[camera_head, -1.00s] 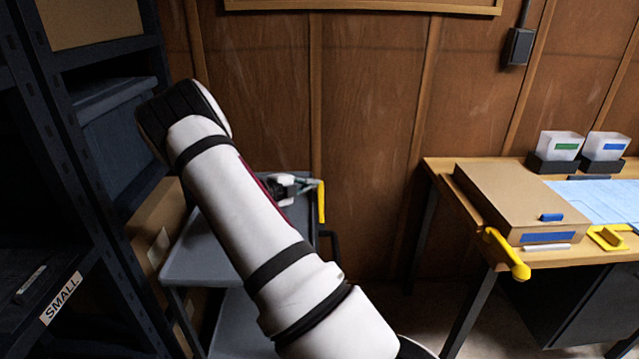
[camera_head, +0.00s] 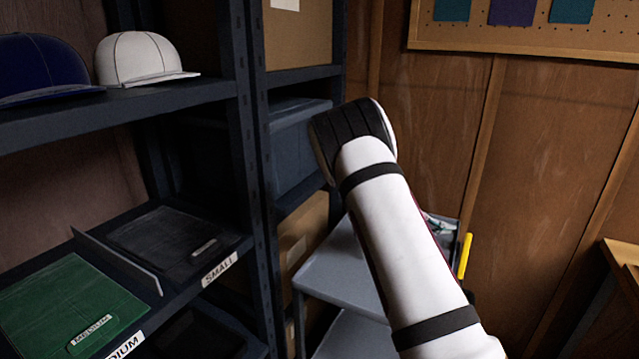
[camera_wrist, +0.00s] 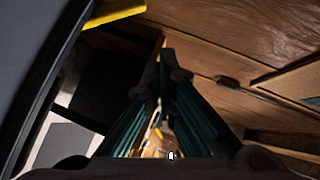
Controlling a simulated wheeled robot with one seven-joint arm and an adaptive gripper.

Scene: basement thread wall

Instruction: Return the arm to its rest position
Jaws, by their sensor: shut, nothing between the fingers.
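My arm (camera_head: 401,240) rises from the bottom of the head view, its bent white-and-black elbow (camera_head: 355,135) in front of the shelf and cart. In the wrist view my gripper (camera_wrist: 167,62) has its two dark green fingers drawn together at the tips, shut with nothing between them. In the head view the gripper end is mostly hidden behind the arm. A yellow bar (camera_wrist: 115,12) is close by at the top left of the wrist view.
A grey cart (camera_head: 340,268) with a yellow upright handle (camera_head: 465,256) stands behind my arm. A dark shelf (camera_head: 243,150) on the left holds caps, a green folded item (camera_head: 68,308) and a dark one. A wooden bench edge (camera_head: 622,254) shows at right.

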